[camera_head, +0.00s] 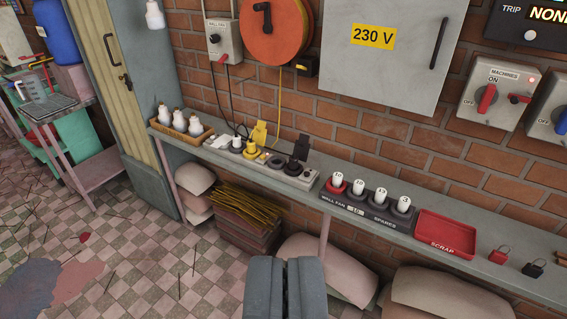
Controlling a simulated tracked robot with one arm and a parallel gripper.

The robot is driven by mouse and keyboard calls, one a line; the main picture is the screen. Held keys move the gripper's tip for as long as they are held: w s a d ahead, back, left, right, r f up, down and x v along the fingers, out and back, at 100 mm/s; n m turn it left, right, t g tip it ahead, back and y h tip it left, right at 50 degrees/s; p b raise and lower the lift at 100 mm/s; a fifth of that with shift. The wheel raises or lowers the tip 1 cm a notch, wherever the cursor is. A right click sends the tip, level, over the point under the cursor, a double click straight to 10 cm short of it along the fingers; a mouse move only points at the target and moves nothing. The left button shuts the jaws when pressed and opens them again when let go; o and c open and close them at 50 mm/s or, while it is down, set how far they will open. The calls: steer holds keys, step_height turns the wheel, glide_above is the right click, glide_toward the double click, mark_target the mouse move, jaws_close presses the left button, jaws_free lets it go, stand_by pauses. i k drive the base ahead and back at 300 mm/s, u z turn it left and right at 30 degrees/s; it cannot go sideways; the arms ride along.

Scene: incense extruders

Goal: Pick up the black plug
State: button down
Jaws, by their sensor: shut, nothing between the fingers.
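The black plug (299,150) stands upright at the right part of a grey socket strip (311,178) on the narrow wall shelf. It looks seated in the strip, though its underside is hidden. A yellow plug (258,134) and a white plug (237,143) stand to its left on the same strip. My gripper (286,262) is at the bottom centre of the view. Its two fingers are together with nothing between them. It is apart from the plug, which appears above it in the picture and farther off, towards the wall.
The grey shelf (395,232) runs along the brick wall. Right of the strip are a black holder (355,210) with several white fuses and a red scrap tray (446,233). A basket (171,135) with white bottles is left. Sacks (325,268) lie below the shelf. The tiled floor is open at left.

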mark_target(293, 165)
steer(key=i, duration=0.95)
steer(key=z, duration=0.05)
